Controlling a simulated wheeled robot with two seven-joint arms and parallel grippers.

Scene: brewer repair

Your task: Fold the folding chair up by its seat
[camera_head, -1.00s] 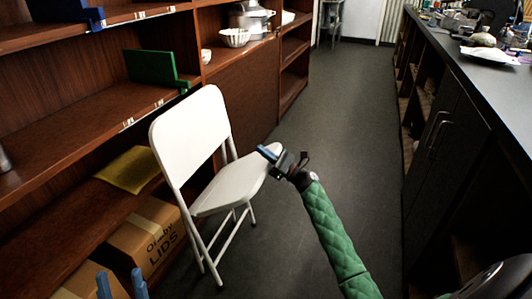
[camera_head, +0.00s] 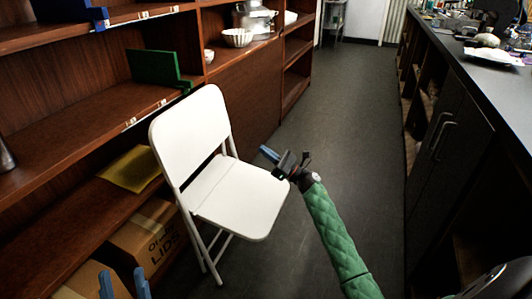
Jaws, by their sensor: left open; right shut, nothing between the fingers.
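The white folding chair (camera_head: 190,132) stands open beside the shelves, with its backrest upright. Its seat (camera_head: 240,197) is down and roughly level, and its legs are spread below. My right gripper (camera_head: 271,155), on the green-sleeved arm, is shut and empty at the seat's right edge, its blue fingers pointing up and left. I cannot tell whether it touches the seat. My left gripper (camera_head: 123,284) shows only as two blue fingers at the bottom left. It is open and empty, in front of the cardboard boxes and apart from the chair.
Wooden shelves (camera_head: 70,122) run along the left, close behind the chair. A cardboard box (camera_head: 150,238) and a yellow envelope (camera_head: 130,168) lie on them. A dark counter (camera_head: 475,75) with cabinets runs along the right. The grey floor (camera_head: 335,110) between is clear.

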